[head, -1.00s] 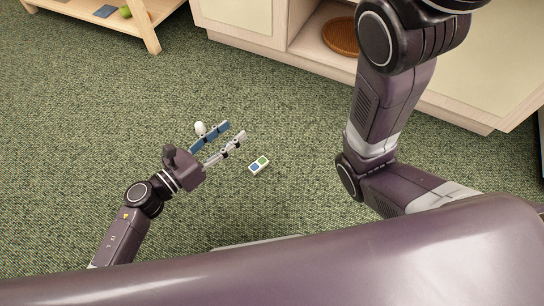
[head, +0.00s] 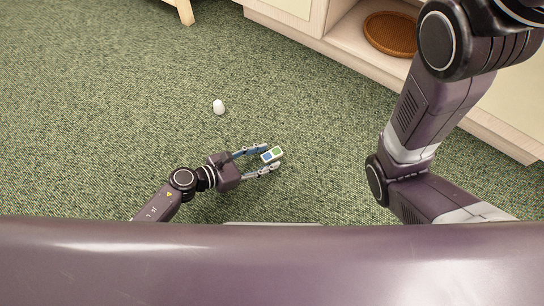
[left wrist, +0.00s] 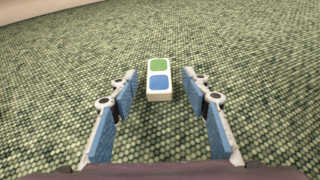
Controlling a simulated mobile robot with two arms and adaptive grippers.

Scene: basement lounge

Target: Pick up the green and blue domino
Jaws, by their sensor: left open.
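The domino (head: 272,154) is a small white block with a green square and a blue square, lying on the green carpet. In the left wrist view the domino (left wrist: 159,80) lies just ahead of and between the fingertips, blue end nearer, green end farther. My left gripper (head: 270,158) is open and empty, its fingers pointing at the domino with space on both sides. In the left wrist view both blue-padded fingers of the left gripper (left wrist: 160,82) are spread apart. My right gripper is not in view.
A small white object (head: 218,107) stands on the carpet behind my left gripper. A pale wooden cabinet (head: 345,50) with a round brown woven tray (head: 390,34) on its shelf lies at the back right. A wooden furniture leg (head: 185,11) is at the top. Carpet around the domino is clear.

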